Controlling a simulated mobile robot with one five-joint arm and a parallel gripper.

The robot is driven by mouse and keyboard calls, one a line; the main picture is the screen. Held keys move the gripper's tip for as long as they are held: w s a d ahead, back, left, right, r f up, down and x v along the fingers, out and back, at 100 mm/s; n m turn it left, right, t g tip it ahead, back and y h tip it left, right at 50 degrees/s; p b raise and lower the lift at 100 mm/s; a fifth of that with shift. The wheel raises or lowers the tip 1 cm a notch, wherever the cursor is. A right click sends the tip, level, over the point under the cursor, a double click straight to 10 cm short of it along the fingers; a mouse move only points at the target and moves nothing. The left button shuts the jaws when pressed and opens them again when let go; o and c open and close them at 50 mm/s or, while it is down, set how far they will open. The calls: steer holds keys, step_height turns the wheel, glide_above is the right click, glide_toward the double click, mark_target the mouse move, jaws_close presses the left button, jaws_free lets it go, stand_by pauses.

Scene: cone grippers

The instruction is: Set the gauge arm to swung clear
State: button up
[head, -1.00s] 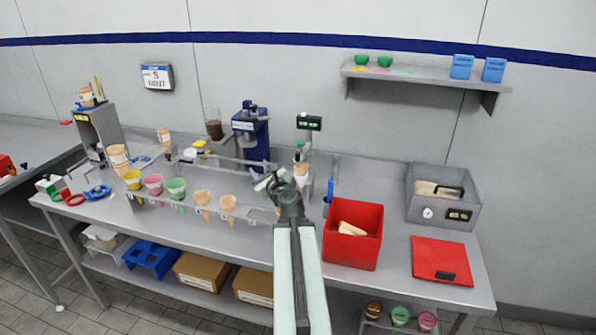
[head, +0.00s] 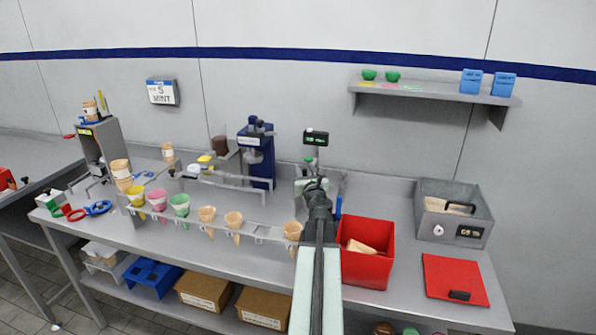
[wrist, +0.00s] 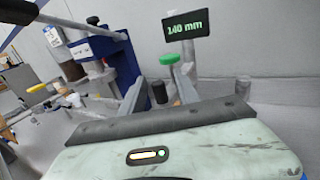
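The gauge stands at the back of the bench behind my gripper. Its black display (head: 316,138) tops a grey post, and a green cap (head: 308,160) sits just below. In the wrist view the display (wrist: 186,24) reads 140 mm, with the green cap (wrist: 170,59) below it and a dark cylindrical knob (wrist: 160,92) nearer. My gripper (head: 312,184) is in front of the gauge post, hiding its lower part. In the wrist view my gripper (wrist: 158,84) has its fingers apart, with the knob showing between them; contact cannot be told. I cannot make out the gauge arm's position clearly.
A cone rack (head: 219,226) runs along the bench to the left, holding cones. A blue press (head: 262,157) stands left of the gauge. A red bin (head: 376,272) is close on the right, with a grey box (head: 476,228) and red lid (head: 452,275) beyond.

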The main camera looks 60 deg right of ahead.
steer(key=shift+a, duration=0.1)
jaws_close()
steer(key=shift+w, duration=0.1)
stand_by(1.2)
